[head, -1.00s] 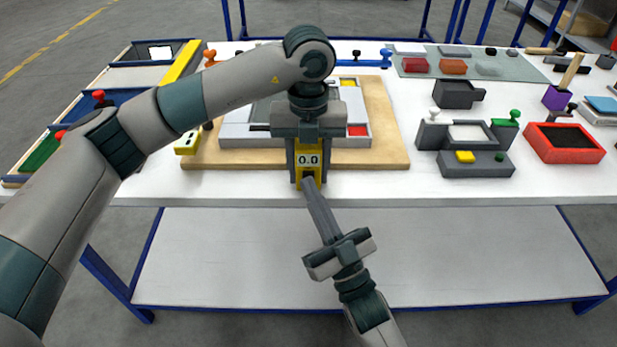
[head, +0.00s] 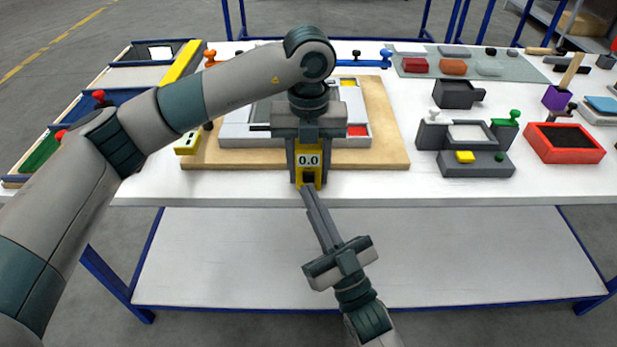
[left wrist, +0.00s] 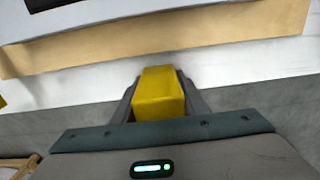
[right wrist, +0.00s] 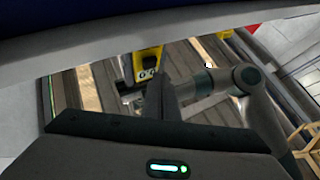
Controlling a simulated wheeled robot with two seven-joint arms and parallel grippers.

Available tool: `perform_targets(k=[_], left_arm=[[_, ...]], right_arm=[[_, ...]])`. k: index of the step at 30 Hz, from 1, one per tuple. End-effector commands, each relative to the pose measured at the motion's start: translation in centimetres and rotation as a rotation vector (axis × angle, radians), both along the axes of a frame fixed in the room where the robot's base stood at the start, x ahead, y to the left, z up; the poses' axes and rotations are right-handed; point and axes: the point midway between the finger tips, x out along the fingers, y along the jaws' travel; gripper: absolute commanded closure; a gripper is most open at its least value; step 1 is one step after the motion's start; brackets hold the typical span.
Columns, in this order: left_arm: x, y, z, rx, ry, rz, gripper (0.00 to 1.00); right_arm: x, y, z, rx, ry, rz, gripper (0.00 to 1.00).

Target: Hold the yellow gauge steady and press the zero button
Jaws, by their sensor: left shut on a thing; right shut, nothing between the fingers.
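The yellow gauge (head: 308,172) is upright at the table's front edge, its small display reading 0.0. My left gripper (head: 308,168) is shut on it from above, a finger on each side. In the left wrist view the gauge's yellow top (left wrist: 160,92) sits between the fingers. My right gripper (head: 307,187) is shut and empty, its tips just below the gauge's lower front. I cannot tell whether they touch it. The gauge (right wrist: 147,62) also shows beyond the right fingers in the right wrist view. The zero button is too small to make out clearly.
A wooden board (head: 392,150) with a grey frame (head: 240,135) lies behind the gauge. A second yellow block (head: 187,144) stands at the board's left. A dark grey fixture (head: 478,168) and a red tray (head: 565,155) are to the right.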

Motion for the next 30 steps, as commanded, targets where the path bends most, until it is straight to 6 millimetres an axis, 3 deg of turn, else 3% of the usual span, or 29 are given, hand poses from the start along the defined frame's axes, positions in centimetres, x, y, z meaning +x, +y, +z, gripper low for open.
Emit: perform_targets(k=[13, 30], left_arm=[[0.1, 0.0, 0.0, 0.000, -0.001, 0.001, 0.89], [0.0, 0.0, 0.0, 0.000, -0.001, 0.001, 0.89]], right_arm=[[-0.4, 0.0, 0.0, 0.000, 0.000, 0.000, 1.00], [-4.7, 0.0, 0.0, 0.001, 0.000, 0.001, 1.00]])
